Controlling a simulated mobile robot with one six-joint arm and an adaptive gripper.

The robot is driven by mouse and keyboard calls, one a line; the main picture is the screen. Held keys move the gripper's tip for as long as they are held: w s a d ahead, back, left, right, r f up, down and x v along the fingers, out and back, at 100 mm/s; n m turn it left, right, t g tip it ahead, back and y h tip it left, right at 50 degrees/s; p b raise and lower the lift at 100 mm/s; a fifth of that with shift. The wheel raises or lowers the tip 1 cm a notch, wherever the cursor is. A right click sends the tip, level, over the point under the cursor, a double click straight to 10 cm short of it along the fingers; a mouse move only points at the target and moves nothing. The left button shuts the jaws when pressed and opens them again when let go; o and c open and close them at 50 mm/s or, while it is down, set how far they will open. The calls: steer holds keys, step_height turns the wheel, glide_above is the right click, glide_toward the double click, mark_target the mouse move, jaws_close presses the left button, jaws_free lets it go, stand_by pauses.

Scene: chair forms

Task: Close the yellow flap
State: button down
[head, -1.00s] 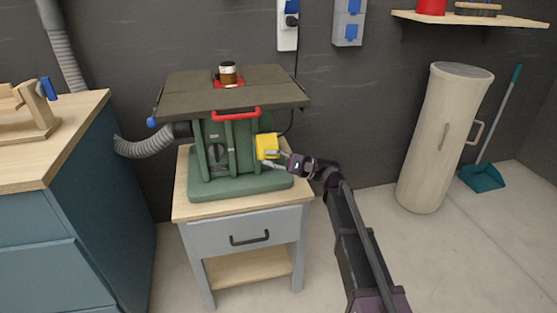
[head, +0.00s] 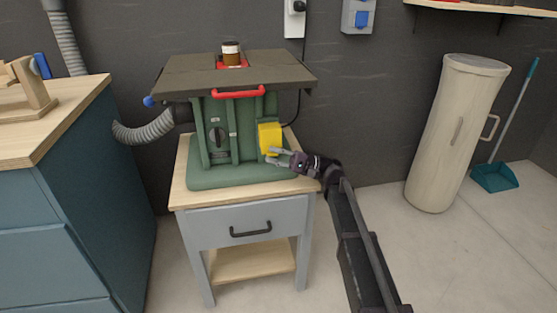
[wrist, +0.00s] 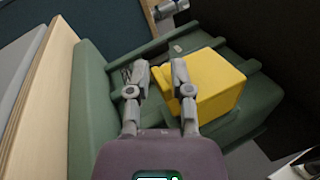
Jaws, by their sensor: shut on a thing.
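The yellow flap (head: 270,138) is a box-like cover on the front right of the green machine (head: 230,165). In the head view its face looks nearly flush with the machine front; I cannot tell whether it is fully shut. My gripper (head: 273,156) is at the flap's lower right, with the arm reaching in from the right. In the wrist view the flap (wrist: 213,82) lies mostly right of the fingers. My gripper (wrist: 160,70) is shut on the flap's near edge, part of which shows between the fingers; the right finger hides some of it.
The machine stands on a grey cabinet (head: 250,226) with a wooden top. Its dark table top (head: 190,77) and red handle (head: 238,91) are above the flap. A blue workbench (head: 70,210) stands left, a beige bin (head: 455,130) right.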

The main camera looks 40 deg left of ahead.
steer(key=shift+w+a+f, duration=0.2)
steer(key=shift+a+f, duration=0.2)
steer(key=shift+a, duration=0.15)
steer(key=c, duration=0.6)
jaws_free()
steer(key=shift+s+a+f, duration=0.1)
steer(key=shift+b, duration=0.3)
